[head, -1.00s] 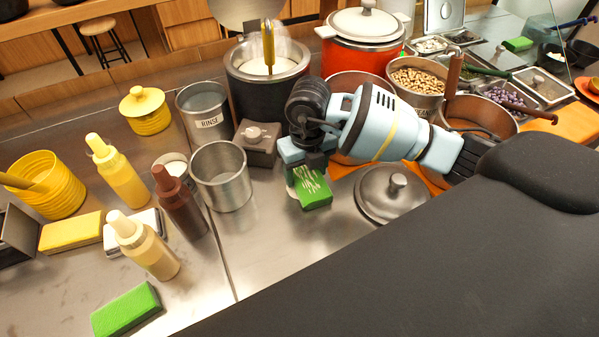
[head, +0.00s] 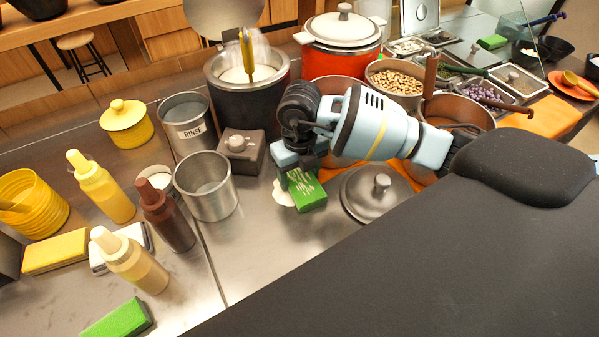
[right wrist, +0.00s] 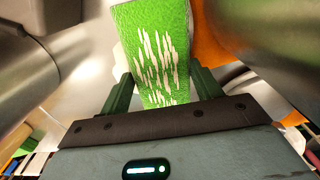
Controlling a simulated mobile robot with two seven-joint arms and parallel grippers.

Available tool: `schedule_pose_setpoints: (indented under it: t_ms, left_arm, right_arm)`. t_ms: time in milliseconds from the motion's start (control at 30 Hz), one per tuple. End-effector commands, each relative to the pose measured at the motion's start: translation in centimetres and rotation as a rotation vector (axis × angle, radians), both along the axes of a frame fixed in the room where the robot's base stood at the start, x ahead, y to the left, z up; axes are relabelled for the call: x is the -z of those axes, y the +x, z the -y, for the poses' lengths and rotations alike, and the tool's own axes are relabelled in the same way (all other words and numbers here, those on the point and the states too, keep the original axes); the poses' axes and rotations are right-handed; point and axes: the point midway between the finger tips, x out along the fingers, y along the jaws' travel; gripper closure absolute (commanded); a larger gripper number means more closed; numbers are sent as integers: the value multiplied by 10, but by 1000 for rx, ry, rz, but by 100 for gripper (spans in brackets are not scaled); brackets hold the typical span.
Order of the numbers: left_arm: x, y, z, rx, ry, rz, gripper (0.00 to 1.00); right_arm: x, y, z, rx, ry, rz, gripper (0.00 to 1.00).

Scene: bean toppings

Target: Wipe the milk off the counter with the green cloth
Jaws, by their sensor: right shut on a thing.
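The green cloth (head: 309,194), a block-like piece with pale streaks on its top, is held in my right gripper (head: 301,172) low over the steel counter. In the right wrist view the cloth (right wrist: 155,50) sits between the two dark fingers of the gripper (right wrist: 160,92), which is shut on it. A small white milk puddle (head: 283,194) shows on the counter at the cloth's left edge. The cloth hides part of that area, and I cannot tell if it touches the counter. My left gripper is not in view.
A metal lid (head: 377,196) lies close to the right of the cloth. Pots stand behind. Another green sponge (head: 118,318) lies front left. Counter in front of the cloth is clear.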

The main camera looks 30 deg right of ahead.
Motion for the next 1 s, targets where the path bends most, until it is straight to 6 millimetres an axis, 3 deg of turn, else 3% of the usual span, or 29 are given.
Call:
schedule_pose_setpoints:
  t_ms: [1000]
  left_arm:
    - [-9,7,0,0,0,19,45]
  right_arm:
    - [2,2,-53,-8,7,-2,53]
